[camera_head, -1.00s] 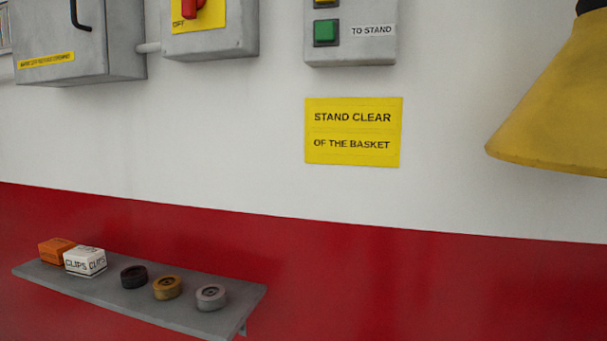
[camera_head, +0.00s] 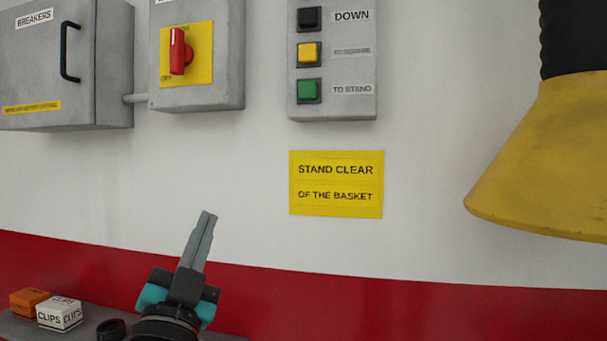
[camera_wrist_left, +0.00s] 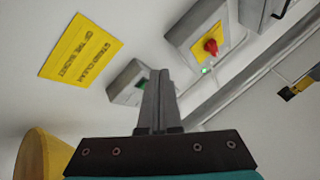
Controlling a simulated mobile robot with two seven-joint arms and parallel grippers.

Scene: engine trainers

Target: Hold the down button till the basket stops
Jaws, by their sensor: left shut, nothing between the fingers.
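The black DOWN button (camera_head: 309,18) is at the top of a grey button box (camera_head: 362,103) on the white wall in the head view. A yellow button (camera_head: 309,53) and a green button (camera_head: 309,90) sit below it. My left gripper (camera_head: 208,215) is shut and empty, pointing up, below and left of the box and apart from it. In the left wrist view its fingers (camera_wrist_left: 158,75) cover part of the button box (camera_wrist_left: 128,78). The basket is not clearly in view. My right gripper is not in view.
A red rotary switch (camera_head: 178,52) and a breaker cabinet (camera_head: 50,75) are left of the buttons. A yellow sign (camera_head: 336,184) hangs below them. A yellow cone-shaped part (camera_head: 545,160) hangs at the right. A grey shelf (camera_head: 18,327) holds small boxes at lower left.

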